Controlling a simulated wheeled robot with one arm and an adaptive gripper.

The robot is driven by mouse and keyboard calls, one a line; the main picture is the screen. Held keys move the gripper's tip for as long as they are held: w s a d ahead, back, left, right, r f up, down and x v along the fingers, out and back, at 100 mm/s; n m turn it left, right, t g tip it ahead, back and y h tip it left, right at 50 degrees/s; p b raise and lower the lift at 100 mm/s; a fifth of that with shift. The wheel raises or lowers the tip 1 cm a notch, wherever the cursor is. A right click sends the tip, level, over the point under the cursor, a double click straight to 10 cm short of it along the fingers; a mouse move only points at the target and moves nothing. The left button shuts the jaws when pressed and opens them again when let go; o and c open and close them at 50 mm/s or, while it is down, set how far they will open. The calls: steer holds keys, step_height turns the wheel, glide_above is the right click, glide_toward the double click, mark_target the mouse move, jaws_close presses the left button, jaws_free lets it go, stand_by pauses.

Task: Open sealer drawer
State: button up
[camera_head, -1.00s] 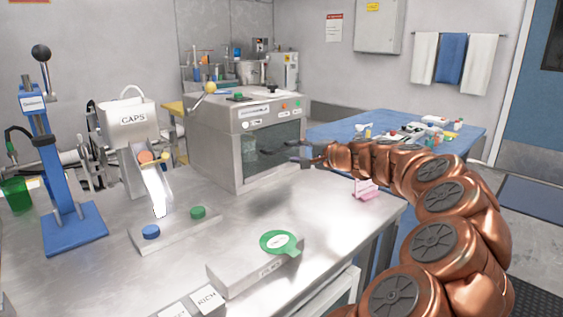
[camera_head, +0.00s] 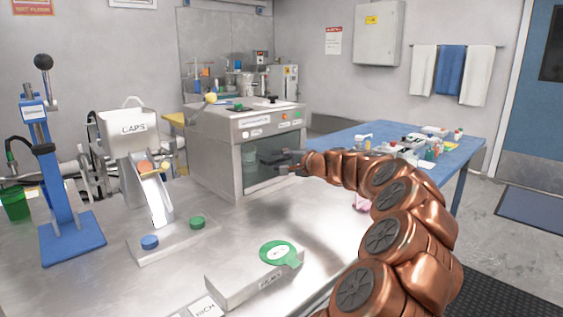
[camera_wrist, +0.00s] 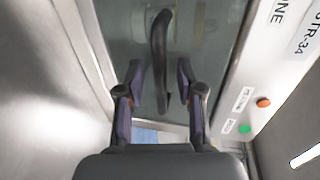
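The sealer (camera_head: 215,150) is a grey metal box on the steel bench, with a dark glassy front (camera_head: 262,165). In the wrist view that front (camera_wrist: 205,40) fills the upper middle. A dark curved handle (camera_wrist: 160,45) stands on it. My gripper (camera_head: 285,158) is in front of the sealer's front. In the wrist view, the two fingers of my gripper (camera_wrist: 160,80) are apart, with the lower part of the handle between them. A gap shows on each side of the handle. The front looks shut.
A caps dispenser (camera_head: 125,128), a blue press (camera_head: 62,200) and a block with blue and green buttons (camera_head: 172,240) stand left on the bench. A grey block with a green ring (camera_head: 280,252) lies in front. A blue table (camera_head: 350,140) is behind right.

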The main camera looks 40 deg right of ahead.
jaws_close()
stand_by(0.6)
